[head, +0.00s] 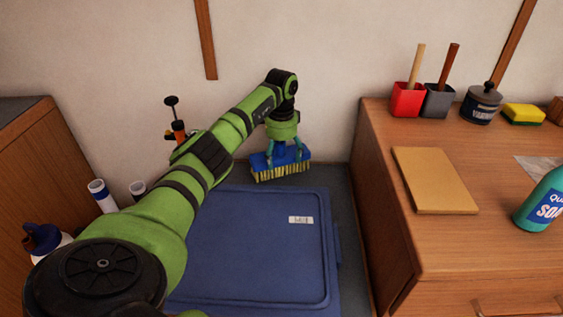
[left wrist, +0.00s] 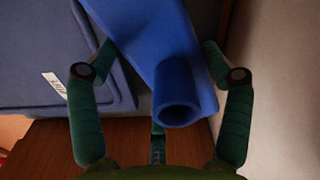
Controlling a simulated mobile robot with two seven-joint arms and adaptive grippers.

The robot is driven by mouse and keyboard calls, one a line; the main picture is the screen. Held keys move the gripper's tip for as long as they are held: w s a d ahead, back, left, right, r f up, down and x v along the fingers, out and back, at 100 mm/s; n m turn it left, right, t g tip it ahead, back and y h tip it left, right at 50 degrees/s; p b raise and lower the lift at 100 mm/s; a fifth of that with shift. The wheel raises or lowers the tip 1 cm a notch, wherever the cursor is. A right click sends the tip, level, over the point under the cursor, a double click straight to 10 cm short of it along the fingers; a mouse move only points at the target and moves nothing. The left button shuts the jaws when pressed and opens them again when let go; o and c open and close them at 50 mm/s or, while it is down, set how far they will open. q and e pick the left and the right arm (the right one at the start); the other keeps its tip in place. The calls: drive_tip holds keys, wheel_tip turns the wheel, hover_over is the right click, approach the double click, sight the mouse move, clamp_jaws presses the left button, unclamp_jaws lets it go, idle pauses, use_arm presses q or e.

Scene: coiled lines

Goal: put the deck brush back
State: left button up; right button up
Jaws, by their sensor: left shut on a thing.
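The deck brush (head: 283,168) has a blue block with yellow bristles pointing down. In the head view it is at the back, between the blue bin lid and the wall. My left gripper (head: 283,151) comes down from above and is shut on the brush. The left wrist view shows the blue brush (left wrist: 160,58) with a round hollow socket between the fingers of my left gripper (left wrist: 163,70). I cannot tell whether the bristles touch the surface below. My right gripper is not in view.
A blue lidded bin (head: 258,245) with a white label fills the floor in front. A wooden counter (head: 455,240) on the right holds a red pot (head: 407,101), a grey pot (head: 438,102), a dark jar (head: 481,105), a sponge (head: 523,114), a board (head: 434,180) and a soap bottle (head: 543,202).

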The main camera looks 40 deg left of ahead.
use_arm(q)
drive_tip(key=shift+f, duration=1.45)
drive_tip(key=o, duration=1)
drive_tip(key=shift+o, duration=0.2)
drive_tip(key=shift+r, duration=0.1)
wheel_tip(320, 180, up, 12)
drive_tip(key=shift+r+p, duration=0.1)
drive_tip(key=shift+p, duration=0.45)
